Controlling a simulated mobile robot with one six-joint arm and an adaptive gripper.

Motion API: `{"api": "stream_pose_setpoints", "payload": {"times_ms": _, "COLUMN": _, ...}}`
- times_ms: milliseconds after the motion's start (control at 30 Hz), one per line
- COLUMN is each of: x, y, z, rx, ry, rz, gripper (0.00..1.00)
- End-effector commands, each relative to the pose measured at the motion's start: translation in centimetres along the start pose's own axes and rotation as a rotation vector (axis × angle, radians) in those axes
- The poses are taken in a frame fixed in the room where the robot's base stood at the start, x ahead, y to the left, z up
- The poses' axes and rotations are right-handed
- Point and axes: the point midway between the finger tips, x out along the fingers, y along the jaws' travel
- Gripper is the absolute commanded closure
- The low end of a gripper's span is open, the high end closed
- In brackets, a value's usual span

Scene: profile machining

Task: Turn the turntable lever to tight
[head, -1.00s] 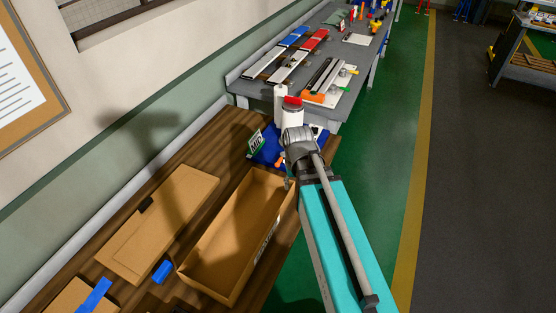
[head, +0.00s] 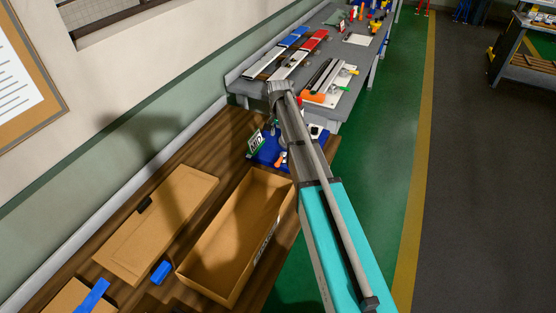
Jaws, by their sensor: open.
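A small orange part (head: 281,158) shows on the blue base (head: 264,155) at the far end of the wooden table, just left of my arm. I cannot tell whether it is the turntable lever, or at what angle the lever stands. My arm reaches forward from the lower right, and its upper links pass over the right side of the blue base. My gripper cannot be made out; the arm's own links hide that area.
An open cardboard box (head: 190,273) and a flat carton (head: 157,225) lie nearer on the wooden table (head: 208,143). A grey bench (head: 247,91) behind holds rails and fixtures. Green floor is clear at right.

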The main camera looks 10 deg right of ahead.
Motion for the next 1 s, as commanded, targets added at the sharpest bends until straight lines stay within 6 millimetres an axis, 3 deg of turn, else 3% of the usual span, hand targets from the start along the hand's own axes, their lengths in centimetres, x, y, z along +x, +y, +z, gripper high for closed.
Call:
{"api": "stream_pose_setpoints", "payload": {"times_ms": 567, "x": 0.6, "y": 0.0, "z": 0.1, "rx": -0.002, "ry": 0.000, "rz": 0.000, "gripper": 0.43}}
{"api": "stream_pose_setpoints", "payload": {"times_ms": 1000, "x": 3.6, "y": 0.0, "z": 0.0, "rx": -0.002, "ry": 0.000, "rz": 0.000, "gripper": 0.43}}
